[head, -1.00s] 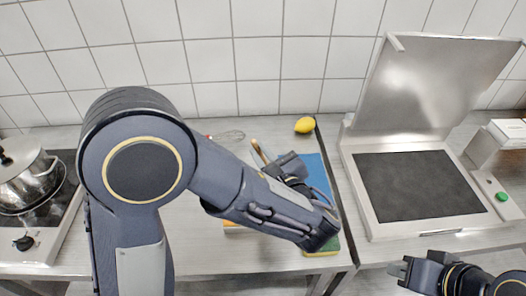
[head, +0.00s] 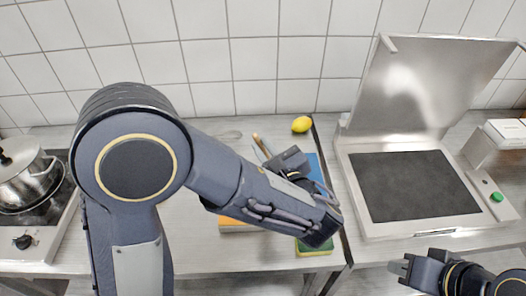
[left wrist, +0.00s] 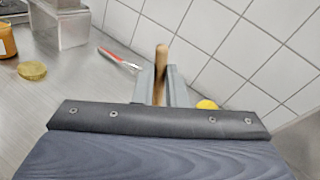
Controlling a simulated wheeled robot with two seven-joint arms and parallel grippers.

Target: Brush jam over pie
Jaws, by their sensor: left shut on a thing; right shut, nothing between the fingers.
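My left gripper (head: 284,160) is shut on a brush, whose wooden handle (left wrist: 161,62) stands up between the fingers. The handle top (head: 257,141) also shows in the head view; the bristle end is hidden. In the left wrist view, an orange-brown jar (left wrist: 6,42), likely the jam, stands at the left edge, partly cut off. A small round yellow-tan thing (left wrist: 32,70), possibly the pie, lies near it, apart from the gripper. My right gripper (head: 402,268) is shut and empty at the lower right, near the counter's front edge.
A lemon (head: 301,124) lies at the back. A blue board (head: 316,166), an orange thing (head: 238,226) and a green-yellow sponge (head: 312,248) are partly hidden by my arm. An open grill (head: 415,185) stands right; a pot (head: 28,178) left.

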